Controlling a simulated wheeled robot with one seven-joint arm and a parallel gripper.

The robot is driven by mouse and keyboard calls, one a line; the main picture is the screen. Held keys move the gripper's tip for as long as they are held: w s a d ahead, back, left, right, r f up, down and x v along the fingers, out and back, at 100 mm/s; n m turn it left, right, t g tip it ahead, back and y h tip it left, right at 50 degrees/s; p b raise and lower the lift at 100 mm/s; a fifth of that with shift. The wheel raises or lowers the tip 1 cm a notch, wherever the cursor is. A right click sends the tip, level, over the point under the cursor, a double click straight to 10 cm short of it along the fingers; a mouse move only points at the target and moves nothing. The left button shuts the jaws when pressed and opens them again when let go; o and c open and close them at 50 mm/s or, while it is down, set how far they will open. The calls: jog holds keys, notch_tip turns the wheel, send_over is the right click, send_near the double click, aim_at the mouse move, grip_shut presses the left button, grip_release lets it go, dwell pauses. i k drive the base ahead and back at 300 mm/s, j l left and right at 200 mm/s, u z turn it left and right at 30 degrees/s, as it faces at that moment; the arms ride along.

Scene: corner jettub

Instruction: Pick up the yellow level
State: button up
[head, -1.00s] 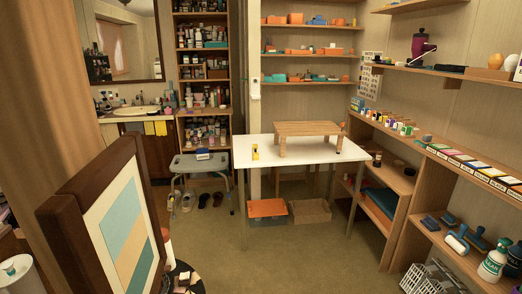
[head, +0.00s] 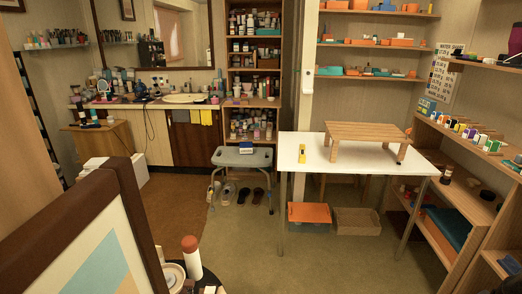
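The yellow level (head: 301,153) is a small yellow piece on the left part of the white table (head: 312,169), near the left leg of a small wooden bench. It looks upright, but it is too small to tell for sure. My gripper is not visible in the head view.
The wooden bench (head: 366,132) stands on the table. A grey stool (head: 242,157) is left of the table, with shoes beneath. An orange-lidded box (head: 309,213) sits under the table. A framed picture (head: 88,238) blocks the near left. The floor before the table is clear.

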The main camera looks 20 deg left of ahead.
aim_at(302, 156)
jog(key=i+j+u, duration=0.15)
jog(key=i+u, duration=0.4)
jog(key=i, duration=0.3)
jog(key=i+l+z, duration=0.3)
jog(key=i+l, duration=0.15)
jog(key=i, duration=0.35)
jog(key=i+l+u, duration=0.1)
jog(key=i, duration=0.35)
jog(key=i+l, duration=0.3)
jog(key=i, duration=0.2)
jog(key=i+u, duration=0.95)
